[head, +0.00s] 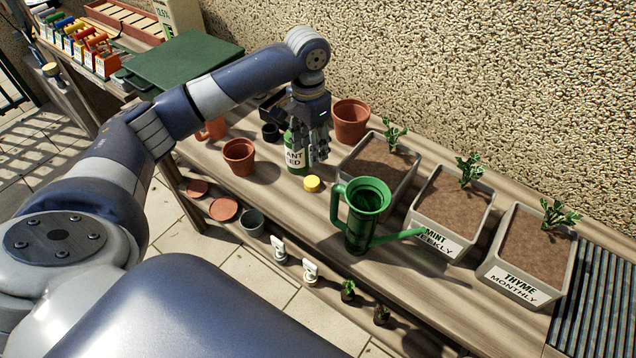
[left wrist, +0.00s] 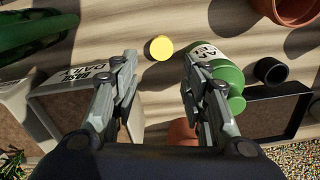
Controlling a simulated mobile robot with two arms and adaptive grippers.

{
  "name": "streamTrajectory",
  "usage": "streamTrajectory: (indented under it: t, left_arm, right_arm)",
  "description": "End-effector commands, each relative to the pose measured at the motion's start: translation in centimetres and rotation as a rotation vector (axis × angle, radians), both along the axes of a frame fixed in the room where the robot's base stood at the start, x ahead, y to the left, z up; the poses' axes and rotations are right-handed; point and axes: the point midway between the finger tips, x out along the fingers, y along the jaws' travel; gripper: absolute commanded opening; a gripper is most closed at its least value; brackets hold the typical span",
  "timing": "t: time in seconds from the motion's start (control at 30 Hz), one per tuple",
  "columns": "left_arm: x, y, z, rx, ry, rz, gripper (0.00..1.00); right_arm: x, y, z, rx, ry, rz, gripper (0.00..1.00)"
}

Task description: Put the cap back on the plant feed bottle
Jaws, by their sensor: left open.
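The plant feed bottle (head: 295,158) is green with a white label and stands on the wooden bench. It also shows in the left wrist view (left wrist: 228,74), partly behind one finger. The yellow cap (head: 312,184) lies on the bench in front of the bottle, apart from it. In the left wrist view the cap (left wrist: 159,47) is just beyond the fingertips, roughly midway between them. My left gripper (head: 314,155) points down beside the bottle and partly hides its top. It is open with nothing between its fingers. Whether it touches the bottle I cannot tell. My right gripper is not in view.
A green watering can (head: 365,205) stands right of the cap. Planters (head: 440,236) line the bench to the right. Terracotta pots (head: 239,157) (head: 350,121) stand left of and behind the bottle. A small black pot (head: 270,132) is close left.

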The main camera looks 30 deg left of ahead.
Motion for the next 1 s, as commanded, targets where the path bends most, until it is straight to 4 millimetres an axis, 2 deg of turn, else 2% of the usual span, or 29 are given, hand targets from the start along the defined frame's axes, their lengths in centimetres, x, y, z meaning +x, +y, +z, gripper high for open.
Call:
streamTrajectory:
  t: [0.03, 0.2, 0.63, 1.0]
  left_arm:
    - [0.0, 0.0, -0.9, 0.0, 0.0, 0.001, 0.42]
    - [0.0, 0.0, -1.4, 0.0, -0.001, 0.001, 0.42]
    - [0.0, 0.0, -1.7, 0.0, 0.001, 0.0, 0.42]
    - [0.0, 0.0, -6.5, 0.001, 0.001, -0.001, 0.42]
  right_arm:
    - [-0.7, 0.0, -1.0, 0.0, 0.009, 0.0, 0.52]
    - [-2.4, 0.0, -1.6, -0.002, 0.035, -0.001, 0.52]
    - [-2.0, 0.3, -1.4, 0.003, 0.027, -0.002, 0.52]
    - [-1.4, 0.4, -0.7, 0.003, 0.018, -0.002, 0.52]
